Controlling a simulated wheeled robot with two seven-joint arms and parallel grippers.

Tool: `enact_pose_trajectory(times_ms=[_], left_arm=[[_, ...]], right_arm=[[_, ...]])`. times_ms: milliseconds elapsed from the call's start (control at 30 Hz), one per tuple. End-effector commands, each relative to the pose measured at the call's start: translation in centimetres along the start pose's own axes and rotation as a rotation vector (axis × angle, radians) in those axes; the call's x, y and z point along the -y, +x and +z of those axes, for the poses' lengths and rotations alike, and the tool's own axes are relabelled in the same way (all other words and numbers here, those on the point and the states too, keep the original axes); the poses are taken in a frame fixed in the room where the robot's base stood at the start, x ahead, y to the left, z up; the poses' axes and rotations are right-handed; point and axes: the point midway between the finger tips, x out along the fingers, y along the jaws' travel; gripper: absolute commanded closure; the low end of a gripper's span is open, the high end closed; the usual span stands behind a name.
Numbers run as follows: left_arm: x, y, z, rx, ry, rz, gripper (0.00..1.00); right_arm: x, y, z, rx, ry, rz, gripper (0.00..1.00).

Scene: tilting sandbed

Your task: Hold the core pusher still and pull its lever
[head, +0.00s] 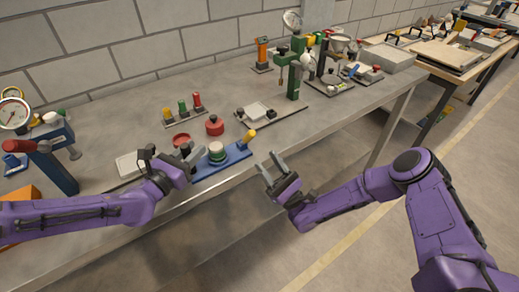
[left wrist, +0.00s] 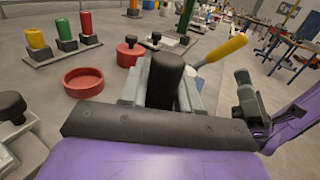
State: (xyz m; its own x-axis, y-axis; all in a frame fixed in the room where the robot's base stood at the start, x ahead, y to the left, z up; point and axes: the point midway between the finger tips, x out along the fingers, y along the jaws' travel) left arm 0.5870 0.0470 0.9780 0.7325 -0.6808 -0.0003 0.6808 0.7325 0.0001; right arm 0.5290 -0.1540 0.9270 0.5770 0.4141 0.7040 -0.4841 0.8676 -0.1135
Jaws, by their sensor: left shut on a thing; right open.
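The core pusher is a blue base (head: 236,153) near the table's front edge, with a green-and-white round part (head: 217,152) on it. Its yellow-handled lever (head: 249,136) rises at the right end; the yellow handle also shows in the left wrist view (left wrist: 222,48). My left gripper (head: 175,161) is at the left end of the base, shut on a black upright grip (left wrist: 166,80), which stands between its fingers in the left wrist view. The gripper hides the base's left end. My right gripper (head: 274,168) is open and empty, right of the lever and in front of the table edge.
Behind the pusher are a red dish (head: 181,141), a red knobbed weight (head: 214,126) and a rack of coloured pegs (head: 184,112). A green stand (head: 295,75) is further back. A pale tray (head: 130,163) lies left. Open floor is in front of the table.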

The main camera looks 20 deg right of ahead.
Motion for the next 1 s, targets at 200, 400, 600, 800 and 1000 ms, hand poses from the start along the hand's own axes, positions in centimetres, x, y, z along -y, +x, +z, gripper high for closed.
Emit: enact_pose_trajectory(times_ms=[200,400,600,800,1000], left_arm=[[0.0,0.0,0.0,0.001,0.0,-0.001,1.0],[0.0,0.0,0.0,0.001,0.0,-0.001,0.38],[0.0,0.0,0.0,0.0,0.0,-0.001,0.38],[-0.1,-1.8,0.0,0.0,-0.001,0.002,0.38],[-0.1,-6.9,0.1,0.002,-0.003,0.005,0.38]], right_arm=[[0.0,-0.5,0.0,0.001,0.0,0.0,0.52],[0.0,-0.5,0.0,0.0,0.0,0.0,0.52],[0.0,-0.5,0.0,0.0,0.0,0.0,0.52],[0.0,-0.5,0.0,0.0,0.0,0.001,0.52],[0.0,-0.5,0.0,0.0,0.0,0.0,0.52]])
